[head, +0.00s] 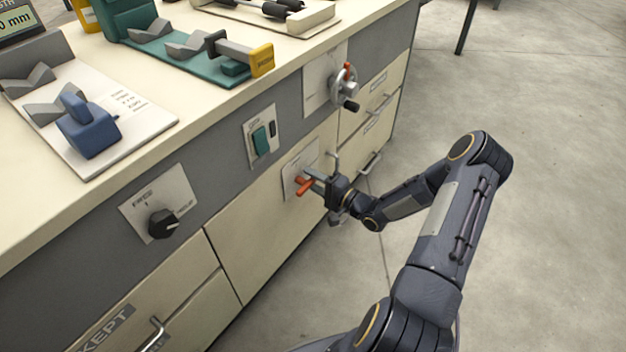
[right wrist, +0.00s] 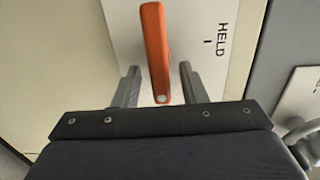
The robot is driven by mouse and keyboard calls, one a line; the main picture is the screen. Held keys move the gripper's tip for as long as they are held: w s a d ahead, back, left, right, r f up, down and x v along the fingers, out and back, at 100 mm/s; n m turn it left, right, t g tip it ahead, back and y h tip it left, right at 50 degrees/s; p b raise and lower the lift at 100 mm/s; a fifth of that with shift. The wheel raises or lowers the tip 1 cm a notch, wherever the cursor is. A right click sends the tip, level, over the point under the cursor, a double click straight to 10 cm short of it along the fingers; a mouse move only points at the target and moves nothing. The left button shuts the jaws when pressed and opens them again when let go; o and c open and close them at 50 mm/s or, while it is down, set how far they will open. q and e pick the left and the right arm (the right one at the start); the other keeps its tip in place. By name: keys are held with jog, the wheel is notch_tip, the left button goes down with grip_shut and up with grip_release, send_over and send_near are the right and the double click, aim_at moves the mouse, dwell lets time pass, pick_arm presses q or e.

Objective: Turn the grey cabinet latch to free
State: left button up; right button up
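The cabinet latch shows as an orange lever (head: 304,187) on a pale plate (head: 296,168) on the cream cabinet front. In the right wrist view the orange lever (right wrist: 156,50) stands nearly upright in the picture, with the word HELD on the plate (right wrist: 212,62) to its right. My right gripper (head: 317,181) is at the latch. In the right wrist view its two fingers (right wrist: 160,82) are apart, one on each side of the lever's near end, with a gap showing on both sides. My left gripper is not in view.
A crank wheel (head: 345,91) is on the panel up and right of the latch. A green switch (head: 260,140) and a black knob (head: 163,223) are to the left. Drawer handles (head: 371,163) stick out at the right. The floor beside the cabinet is clear.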

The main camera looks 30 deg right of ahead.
jog(key=p+v, duration=0.1)
jog(key=v, duration=0.6)
jog(key=shift+s+p, duration=0.35)
jog(key=shift+d, duration=0.1)
